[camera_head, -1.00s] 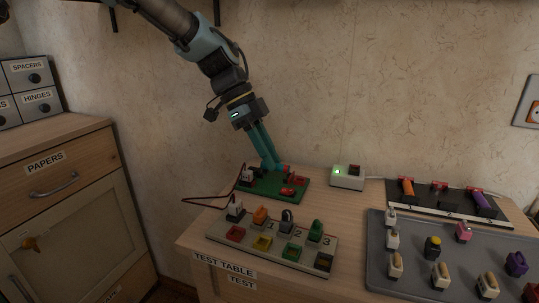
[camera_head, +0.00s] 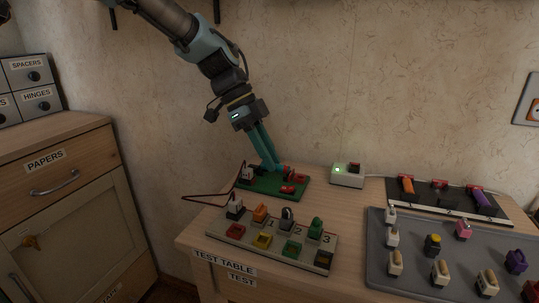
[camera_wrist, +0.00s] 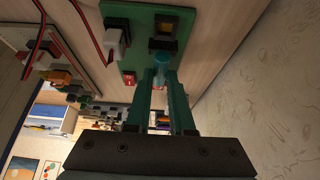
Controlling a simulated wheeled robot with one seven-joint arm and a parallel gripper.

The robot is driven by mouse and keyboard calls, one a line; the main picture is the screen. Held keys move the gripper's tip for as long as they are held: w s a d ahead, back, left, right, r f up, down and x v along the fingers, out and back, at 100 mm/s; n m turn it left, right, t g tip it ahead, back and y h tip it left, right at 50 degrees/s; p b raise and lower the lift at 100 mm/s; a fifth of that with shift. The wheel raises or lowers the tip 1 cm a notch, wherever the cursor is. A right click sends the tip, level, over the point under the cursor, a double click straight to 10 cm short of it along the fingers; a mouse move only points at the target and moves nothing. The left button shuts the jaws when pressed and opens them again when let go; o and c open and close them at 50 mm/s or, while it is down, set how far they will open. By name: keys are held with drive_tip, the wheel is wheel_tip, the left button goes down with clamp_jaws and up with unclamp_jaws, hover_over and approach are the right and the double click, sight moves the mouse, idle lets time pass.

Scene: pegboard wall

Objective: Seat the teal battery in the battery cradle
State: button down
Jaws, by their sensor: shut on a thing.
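The teal battery (camera_wrist: 161,58) is held between the two long teal fingers of my gripper (camera_wrist: 160,74) in the wrist view. The battery cradle (camera_wrist: 164,44) is a black socket with a yellowish inside, on the green board (camera_wrist: 145,12). The battery's end is very close to the cradle's near edge; I cannot tell whether they touch. In the head view my gripper (camera_head: 271,166) reaches down to the back of the green board (camera_head: 262,188). There the fingers hide the battery, and the cradle cannot be made out.
The board also carries a white plug (camera_wrist: 115,32) with red wires and a red switch (camera_wrist: 129,78). A numbered tray (camera_head: 213,228) with several coloured parts stands in front. A white charger (camera_head: 347,181) stands to the right, and a grey tray (camera_head: 378,260) of parts lies farther right.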

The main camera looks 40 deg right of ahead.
drive_tip(key=shift+f, duration=0.55)
drive_tip(key=c, duration=0.7)
unclamp_jaws()
drive_tip(key=shift+r, duration=0.2)
drive_tip(key=shift+r+p, duration=2.05)
drive_tip(key=shift+r, duration=0.35)
